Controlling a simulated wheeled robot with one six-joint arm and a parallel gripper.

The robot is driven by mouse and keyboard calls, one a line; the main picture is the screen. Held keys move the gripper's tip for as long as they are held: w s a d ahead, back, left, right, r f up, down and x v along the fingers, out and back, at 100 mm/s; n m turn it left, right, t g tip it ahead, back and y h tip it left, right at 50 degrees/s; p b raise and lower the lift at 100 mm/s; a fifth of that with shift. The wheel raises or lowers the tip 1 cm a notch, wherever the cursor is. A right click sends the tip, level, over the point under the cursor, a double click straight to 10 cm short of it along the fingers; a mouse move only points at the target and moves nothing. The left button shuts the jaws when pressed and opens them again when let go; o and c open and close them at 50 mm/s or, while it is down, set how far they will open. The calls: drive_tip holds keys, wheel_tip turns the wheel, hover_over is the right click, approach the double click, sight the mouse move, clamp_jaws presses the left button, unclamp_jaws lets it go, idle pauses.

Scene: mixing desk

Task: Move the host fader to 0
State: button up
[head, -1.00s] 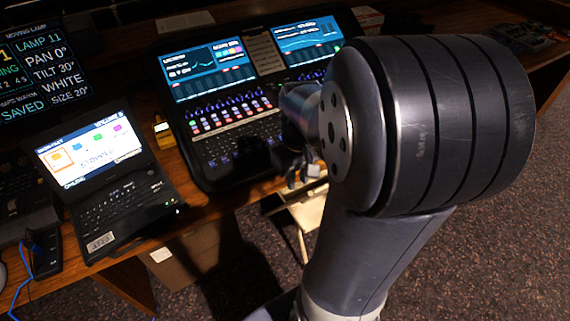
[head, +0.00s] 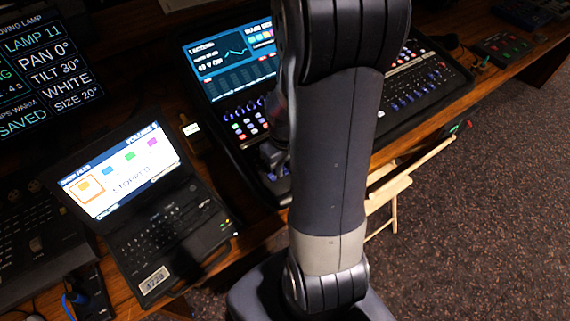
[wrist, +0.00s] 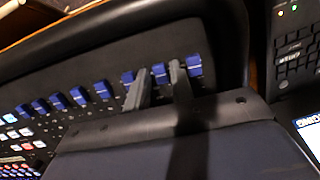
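The mixing desk (head: 213,103) stands on the wooden table, partly hidden behind my arm in the head view. In the wrist view a row of blue fader caps runs along the desk's dark edge. My gripper (wrist: 160,68) is low over this row, its two grey fingers apart. One blue cap (wrist: 160,74) sits between the fingertips; I cannot see whether they touch it. Another blue cap (wrist: 194,65) is just right of the fingers, and several more lie to the left. No fader label is readable, so I cannot tell which is the host fader.
A laptop (head: 165,215) with a lit screen stands left of the desk, and its keys also show at the wrist view's right edge. A monitor (head: 45,65) is at the far left. A wooden chair (head: 395,187) stands below.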

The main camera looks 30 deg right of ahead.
drive_tip(key=shift+c, duration=0.4)
clamp_jaws()
drive_tip(key=shift+w, duration=0.1)
drive_tip(key=w, duration=0.7)
drive_tip(key=shift+w+a+r, duration=0.15)
drive_tip(key=shift+w+r, duration=0.1)
drive_tip(key=shift+r, duration=0.15)
drive_tip(key=shift+o, duration=0.4)
unclamp_jaws()
